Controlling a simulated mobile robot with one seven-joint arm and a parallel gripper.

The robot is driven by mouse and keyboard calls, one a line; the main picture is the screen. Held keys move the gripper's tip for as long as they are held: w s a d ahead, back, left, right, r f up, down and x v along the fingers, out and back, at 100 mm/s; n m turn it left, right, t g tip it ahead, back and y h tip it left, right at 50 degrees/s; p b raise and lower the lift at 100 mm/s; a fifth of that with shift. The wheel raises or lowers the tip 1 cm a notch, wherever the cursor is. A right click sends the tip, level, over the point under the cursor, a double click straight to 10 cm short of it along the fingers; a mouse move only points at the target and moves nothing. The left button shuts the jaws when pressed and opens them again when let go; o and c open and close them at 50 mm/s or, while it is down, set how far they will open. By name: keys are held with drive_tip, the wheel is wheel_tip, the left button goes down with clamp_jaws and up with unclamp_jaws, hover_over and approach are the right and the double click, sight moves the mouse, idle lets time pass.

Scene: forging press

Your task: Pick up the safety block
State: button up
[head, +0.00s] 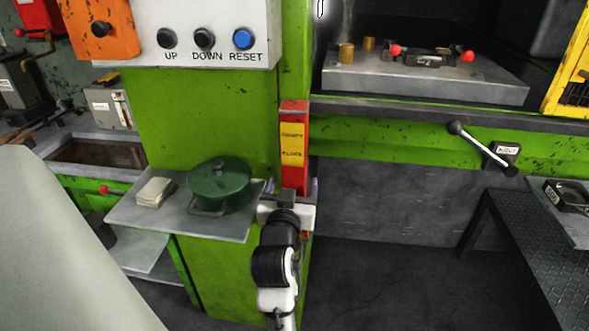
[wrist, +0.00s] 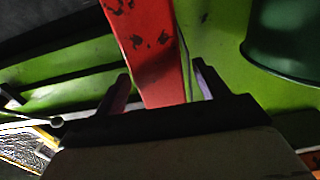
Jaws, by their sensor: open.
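The safety block (head: 293,150) is a tall red bar with a yellow label, upright against the green press column. In the wrist view its scuffed red side (wrist: 150,45) runs down between my fingers. My gripper (head: 291,187) is at the block's lower end, and its fingers also show in the wrist view (wrist: 161,74). It is open, with one finger on each side of the block and a narrow gap visible at each.
A green lidded pot (head: 219,184) and a pale stack of pads (head: 155,192) stand on a grey shelf (head: 185,222) just left of my gripper. A black-knobbed lever (head: 482,149) sticks out at the right. The floor (head: 380,270) right of my arm is clear.

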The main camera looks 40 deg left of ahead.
drive_tip(key=shift+x, duration=1.2)
clamp_jaws()
drive_tip(key=shift+r, duration=0.15)
